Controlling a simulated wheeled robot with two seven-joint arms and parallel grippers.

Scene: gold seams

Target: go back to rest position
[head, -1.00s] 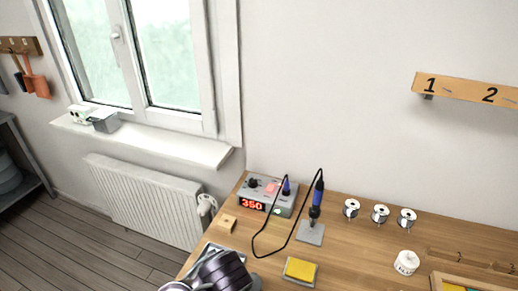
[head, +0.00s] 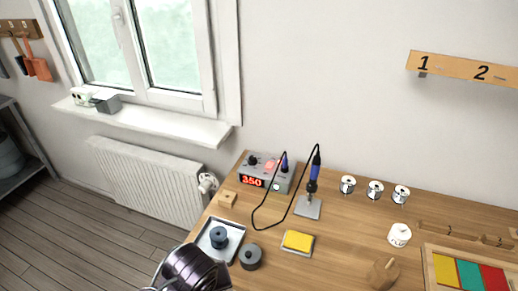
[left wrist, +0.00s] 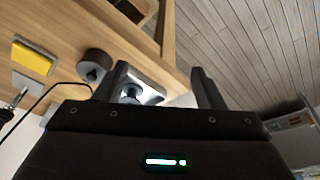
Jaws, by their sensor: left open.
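My left gripper (left wrist: 162,80) is open in the left wrist view, its two dark fingers apart with nothing held between them. Beyond the fingers are a metal tray (left wrist: 152,84) and a dark round pot (left wrist: 94,64). In the head view, only a dark, shiny part of my left arm shows at the bottom edge, just in front of the tray (head: 205,249). The left fingers cannot be made out there. My right gripper is in neither view.
The workbench (head: 345,240) holds a soldering station (head: 262,172), an iron on its stand (head: 313,185) with a looping cable, a yellow sponge (head: 298,241), solder spools (head: 375,190) and a white jar (head: 399,235). A dark round pot (head: 250,257) stands beside the tray.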

